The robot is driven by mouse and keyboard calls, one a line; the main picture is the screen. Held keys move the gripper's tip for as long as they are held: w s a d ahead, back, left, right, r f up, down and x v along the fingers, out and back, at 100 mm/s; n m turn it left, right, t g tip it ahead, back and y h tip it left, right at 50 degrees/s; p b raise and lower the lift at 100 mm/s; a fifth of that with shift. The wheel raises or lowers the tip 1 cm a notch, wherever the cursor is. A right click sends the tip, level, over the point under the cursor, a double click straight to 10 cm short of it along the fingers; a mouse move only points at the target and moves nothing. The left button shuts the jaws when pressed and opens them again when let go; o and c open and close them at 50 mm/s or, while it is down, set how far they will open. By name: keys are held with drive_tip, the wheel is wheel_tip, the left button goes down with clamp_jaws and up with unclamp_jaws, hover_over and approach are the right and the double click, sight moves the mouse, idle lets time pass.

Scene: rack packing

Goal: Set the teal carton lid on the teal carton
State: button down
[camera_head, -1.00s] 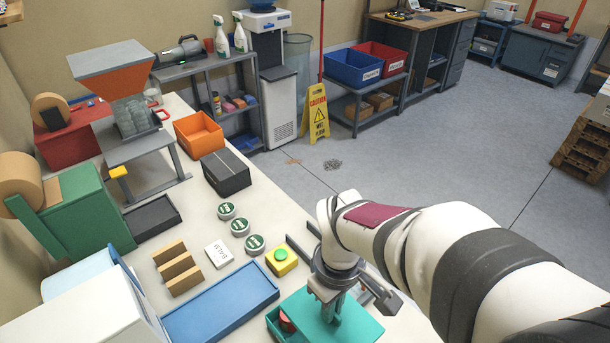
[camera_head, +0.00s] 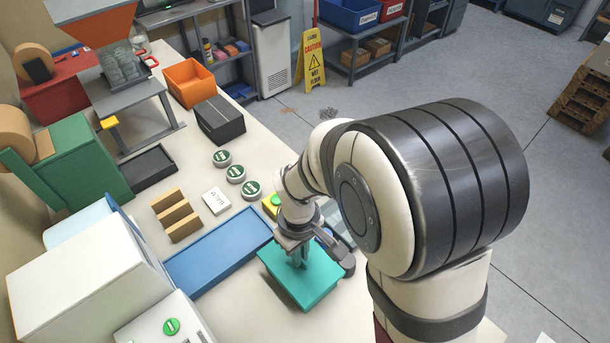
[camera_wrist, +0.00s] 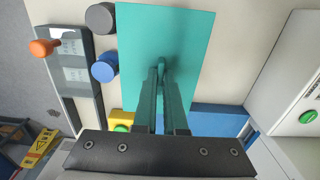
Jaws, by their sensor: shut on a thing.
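The teal carton lid (camera_head: 310,285) is a flat teal plate with a small upright grip. My gripper (camera_head: 300,260) is shut on that grip and points down. In the wrist view the grip stands between the fingertips (camera_wrist: 160,70) and the lid (camera_wrist: 190,50) looks level. The teal carton cannot be told apart from the lid in either current view; the lid hides the place where it showed earlier. I cannot tell whether the lid touches the carton.
A blue tray (camera_head: 205,262) lies just left of the lid. A yellow button box (camera_head: 268,209) with a green top stands behind it, partly hidden by my arm. Several white-and-green tins (camera_head: 235,173), a white box (camera_head: 216,200) and tan blocks (camera_head: 177,214) stand farther left and back.

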drive_tip(key=shift+f, duration=0.3)
drive_tip(key=shift+f, duration=0.3)
drive_tip(key=c, duration=1)
unclamp_jaws()
wheel_tip(320, 180, up, 13)
drive_tip(key=s+d+m, duration=0.3)
drive_tip(key=s+m, duration=0.2)
drive_tip(key=s+d+r+m+y, duration=0.1)
drive_tip(key=s+d+m, duration=0.2)
drive_tip(key=s+m, duration=0.2)
drive_tip(key=s+d+m, duration=0.4)
drive_tip(key=s, duration=0.2)
drive_tip(key=shift+r+m+y, duration=0.15)
drive_tip(key=shift+m+y, duration=0.25)
